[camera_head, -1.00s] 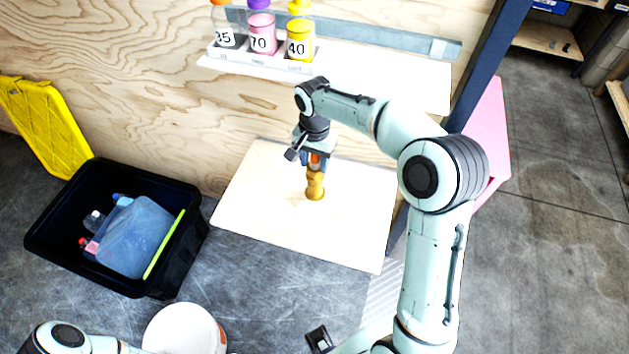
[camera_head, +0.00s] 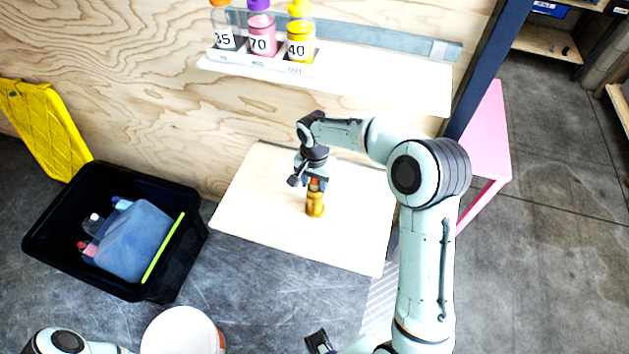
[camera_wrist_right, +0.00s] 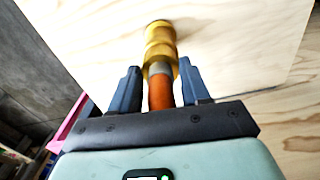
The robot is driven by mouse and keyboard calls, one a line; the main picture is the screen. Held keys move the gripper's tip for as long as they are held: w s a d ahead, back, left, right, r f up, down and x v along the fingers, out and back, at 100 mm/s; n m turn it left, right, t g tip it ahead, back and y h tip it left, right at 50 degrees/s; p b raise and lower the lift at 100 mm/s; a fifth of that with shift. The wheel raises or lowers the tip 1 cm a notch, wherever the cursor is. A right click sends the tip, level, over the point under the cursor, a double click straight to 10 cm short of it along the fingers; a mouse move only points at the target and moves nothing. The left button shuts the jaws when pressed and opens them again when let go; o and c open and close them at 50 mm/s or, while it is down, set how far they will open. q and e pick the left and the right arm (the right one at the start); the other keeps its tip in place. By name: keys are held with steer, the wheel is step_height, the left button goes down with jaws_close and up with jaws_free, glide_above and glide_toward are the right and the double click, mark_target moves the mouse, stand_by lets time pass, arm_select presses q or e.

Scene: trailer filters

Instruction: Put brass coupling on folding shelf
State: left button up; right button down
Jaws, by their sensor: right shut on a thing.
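The brass coupling (camera_head: 315,205) is a gold-coloured fitting with an orange part at its top; it also shows in the right wrist view (camera_wrist_right: 160,45). My right gripper (camera_head: 316,184) points down and is shut on the coupling's upper part; its blue fingers (camera_wrist_right: 155,88) show on both sides of the orange part (camera_wrist_right: 160,92). The coupling is upright, over or on the folding shelf (camera_head: 250,215), a pale wooden board against the plywood wall. I cannot tell whether its lower end touches the board. My left gripper is not in view; only part of my left arm shows at the bottom left.
An upper shelf (camera_head: 400,88) holds several numbered bottles (camera_head: 262,35) above the board. A black crate (camera_head: 180,270) with bottles inside stands at the left, a yellow folded sign (camera_head: 45,130) behind it. A white bucket (camera_head: 180,332) stands at the bottom. The board is otherwise clear.

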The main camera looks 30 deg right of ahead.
steer(key=c, duration=0.5)
jaws_free()
steer(key=shift+f, duration=0.1)
steer(key=shift+r, duration=0.2)
step_height(320, 180, up, 12)
steer(key=shift+p, duration=0.65)
